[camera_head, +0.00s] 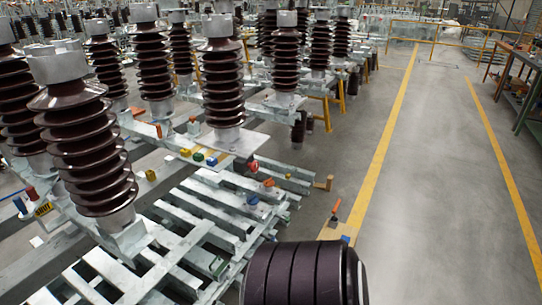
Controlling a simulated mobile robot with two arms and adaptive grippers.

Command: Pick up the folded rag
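I cannot pick out the folded rag with certainty. A small blue item (345,239) lies by the pale block on the floor, close to an orange-handled tool (335,210); it is too small to tell what it is. A small white piece (37,241) at the far left is also unclear. Neither of my grippers shows in this view.
Brown ribbed insulators (85,150) stand in rows on metal frames (195,235) at left. Small coloured items, including a yellow one (185,152), lie on a plate. A dark ribbed cylinder (300,275) fills the bottom centre. The grey aisle (435,170) between yellow lines is clear.

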